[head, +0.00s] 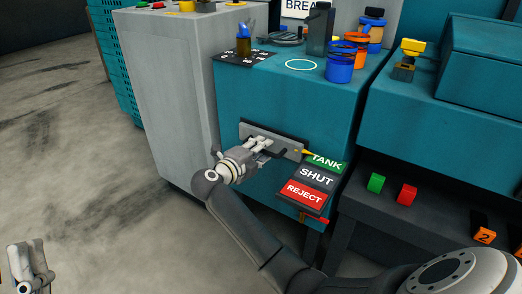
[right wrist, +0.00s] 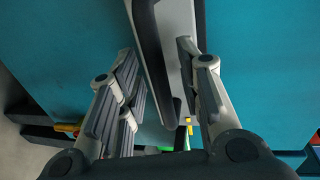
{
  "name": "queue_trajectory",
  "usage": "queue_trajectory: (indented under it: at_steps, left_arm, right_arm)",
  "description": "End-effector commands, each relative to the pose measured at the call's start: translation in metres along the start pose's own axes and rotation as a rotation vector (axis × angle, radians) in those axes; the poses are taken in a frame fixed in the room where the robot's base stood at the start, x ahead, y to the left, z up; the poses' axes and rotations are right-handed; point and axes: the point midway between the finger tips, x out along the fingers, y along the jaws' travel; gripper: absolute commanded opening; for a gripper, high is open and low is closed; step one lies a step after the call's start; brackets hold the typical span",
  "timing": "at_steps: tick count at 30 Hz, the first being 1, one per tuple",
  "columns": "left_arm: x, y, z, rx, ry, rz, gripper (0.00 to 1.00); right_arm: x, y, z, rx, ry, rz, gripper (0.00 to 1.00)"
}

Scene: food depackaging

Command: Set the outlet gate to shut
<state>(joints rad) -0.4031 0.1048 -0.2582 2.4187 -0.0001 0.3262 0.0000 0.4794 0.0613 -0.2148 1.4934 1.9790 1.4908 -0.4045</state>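The outlet gate is a grey plate (head: 288,147) with a dark handle bar on the front of the teal cabinet in the head view. Its yellow pointer (head: 306,152) points at the green TANK label (head: 325,161). The grey SHUT label (head: 316,177) and red REJECT label (head: 304,194) lie below it. My right gripper (head: 259,145) is at the handle's left part. In the right wrist view the dark handle bar (right wrist: 155,55) runs between its spread fingers (right wrist: 163,90), with a gap on the left; contact on the right is unclear. My left gripper (head: 27,246) is low at the left, away from the gate.
A grey cabinet (head: 165,85) stands left of the teal cabinet (head: 240,100). Bottles and a blue cup (head: 340,68) stand on top. A green block (head: 376,183) and red block (head: 407,194) lie on the dark shelf at right. The floor at left is clear.

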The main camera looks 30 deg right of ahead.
Motion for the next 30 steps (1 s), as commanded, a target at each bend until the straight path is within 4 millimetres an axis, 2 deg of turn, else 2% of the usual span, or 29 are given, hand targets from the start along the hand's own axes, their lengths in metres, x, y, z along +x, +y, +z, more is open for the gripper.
queue_trajectory:
  at_steps: [5, 13, 24, 30]
  left_arm:
    - [0.000, 0.000, 0.000, 0.000, 0.000, 0.000, 0.40]
    - [0.000, 0.000, 0.000, 0.000, 0.000, 0.000, 0.40]
    - [0.001, 0.000, 0.001, 0.001, -0.007, 0.000, 0.40]
    - [-0.001, -0.003, 0.027, 0.006, -0.159, -0.007, 0.40]
  right_arm:
    - [0.000, 0.000, 0.000, 0.000, 0.000, 0.000, 0.33]
    - [0.000, 0.000, 0.000, 0.000, 0.000, 0.000, 0.00]
    - [-0.002, 0.000, 0.000, 0.000, -0.001, 0.001, 0.00]
    - [-0.012, 0.002, 0.001, -0.002, -0.001, 0.004, 0.00]
